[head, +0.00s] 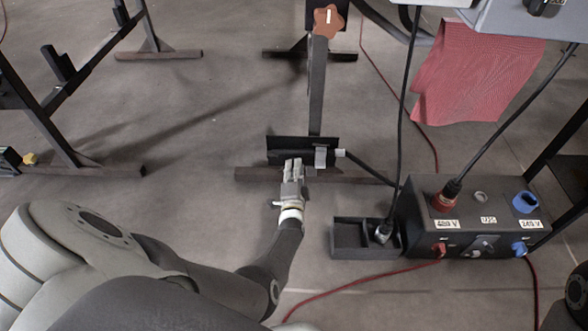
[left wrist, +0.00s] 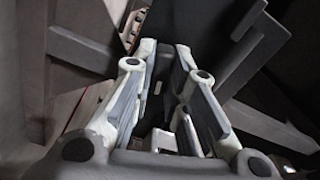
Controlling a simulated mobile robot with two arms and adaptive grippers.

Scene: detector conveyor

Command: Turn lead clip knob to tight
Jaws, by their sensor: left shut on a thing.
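My left gripper (head: 293,163) reaches the dark bracket (head: 275,143) at the foot of the upright post. In the left wrist view my left gripper (left wrist: 165,58) has its two fingers on either side of a small dark piece with a pale mark, apparently the lead clip knob (left wrist: 157,87). The gripper is shut on it; the fingers hide most of it, so its turn position cannot be read. A grey clip block (head: 320,157) with a black lead sits just right of the fingertips. My right gripper is not in view.
An orange star knob (head: 328,20) is high on the post (head: 317,90). A black power box (head: 470,215) with red and blue connectors stands right, beside a small open tray (head: 350,235). Cables hang and cross the floor. A red cloth (head: 465,75) hangs above.

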